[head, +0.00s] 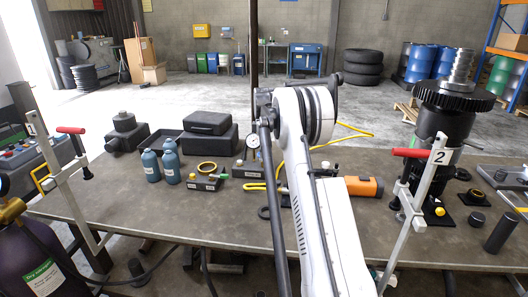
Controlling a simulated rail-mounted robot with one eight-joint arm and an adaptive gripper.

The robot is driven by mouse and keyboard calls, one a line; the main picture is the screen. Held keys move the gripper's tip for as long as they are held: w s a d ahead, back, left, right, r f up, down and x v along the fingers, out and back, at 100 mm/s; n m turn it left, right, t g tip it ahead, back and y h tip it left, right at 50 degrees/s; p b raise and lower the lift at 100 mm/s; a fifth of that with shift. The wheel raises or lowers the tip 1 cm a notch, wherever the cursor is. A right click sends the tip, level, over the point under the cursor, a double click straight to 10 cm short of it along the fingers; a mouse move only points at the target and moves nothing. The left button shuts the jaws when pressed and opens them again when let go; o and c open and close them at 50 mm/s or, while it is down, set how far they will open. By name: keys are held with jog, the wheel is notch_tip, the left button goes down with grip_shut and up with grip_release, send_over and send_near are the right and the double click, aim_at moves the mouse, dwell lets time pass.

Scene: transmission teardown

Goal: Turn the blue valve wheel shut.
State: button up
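I cannot make out a blue valve wheel in the head view. At the lower left edge stands a dark gas cylinder (40,262) with a green and white label. A brass fitting (12,211) sits at its top, and part of a gauge (4,185) is cut off by the frame edge. My white arm (318,200) rises through the middle of the view and hides part of the bench. My gripper is not visible, so its state and position do not show.
The grey workbench (190,222) holds teal bottles (170,163), black cases (207,143), an orange-ended tool (363,187) and a large geared shaft assembly (440,125). Red-handled clamps stand at the left (62,180) and right (422,190). The bench's front left is mostly clear.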

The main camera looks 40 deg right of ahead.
jog(key=shift+f, duration=0.1)
jog(key=c, duration=1.2)
jog(key=shift+o, duration=0.2)
